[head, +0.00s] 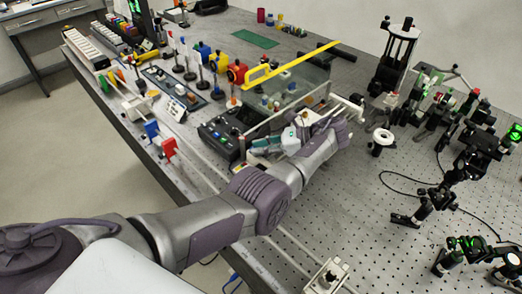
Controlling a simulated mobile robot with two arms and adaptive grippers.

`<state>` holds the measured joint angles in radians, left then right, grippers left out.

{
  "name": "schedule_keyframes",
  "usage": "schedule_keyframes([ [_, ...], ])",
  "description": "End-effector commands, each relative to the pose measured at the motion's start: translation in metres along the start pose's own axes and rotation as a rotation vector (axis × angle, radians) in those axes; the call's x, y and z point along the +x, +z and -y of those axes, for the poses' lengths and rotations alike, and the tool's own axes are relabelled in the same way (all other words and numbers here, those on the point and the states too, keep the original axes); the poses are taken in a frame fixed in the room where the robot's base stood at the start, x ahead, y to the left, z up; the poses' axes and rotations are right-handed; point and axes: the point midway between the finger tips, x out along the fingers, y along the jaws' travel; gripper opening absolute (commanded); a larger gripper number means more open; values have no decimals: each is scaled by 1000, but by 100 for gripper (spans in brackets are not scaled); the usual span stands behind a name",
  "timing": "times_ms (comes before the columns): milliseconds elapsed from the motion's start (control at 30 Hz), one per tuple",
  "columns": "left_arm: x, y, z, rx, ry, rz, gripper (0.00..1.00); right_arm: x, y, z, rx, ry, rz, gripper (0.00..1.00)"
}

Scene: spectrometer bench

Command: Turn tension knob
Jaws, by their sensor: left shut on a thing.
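My left arm reaches in from the lower left over the bench. My left gripper (345,110) is at the right end of the clear-sided box (300,85), beside a small pale metal fixture. It is shut on a small part there, which appears to be the tension knob. The fingers and wrist hide most of that part, so I cannot tell its turn. A white round knob on a black post (382,137) stands just to the right of the gripper, apart from it. My right gripper is not in view.
A black control box (222,136) stands left of my wrist. A yellow bar (290,66) lies across the clear box. Optical mounts (440,105) and a tall black stand (396,55) crowd the right. Perforated bench surface (340,200) is bare in front, with a cable at right.

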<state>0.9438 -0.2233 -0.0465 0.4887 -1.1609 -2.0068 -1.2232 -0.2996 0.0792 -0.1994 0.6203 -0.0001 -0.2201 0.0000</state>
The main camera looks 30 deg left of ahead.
Motion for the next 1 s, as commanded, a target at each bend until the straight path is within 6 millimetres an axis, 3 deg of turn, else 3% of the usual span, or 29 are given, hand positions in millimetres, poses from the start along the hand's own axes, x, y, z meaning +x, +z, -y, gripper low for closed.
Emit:
schedule_keyframes([
  [467,2,-3,-1,2,15,-3,0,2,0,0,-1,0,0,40],
  [500,2,-3,-2,2,15,-3,28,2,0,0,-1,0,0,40],
  [533,2,-2,-1,2,15,-3,32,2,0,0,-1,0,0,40],
  [1000,1,-1,0,-2,11,-1,32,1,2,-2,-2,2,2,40],
])
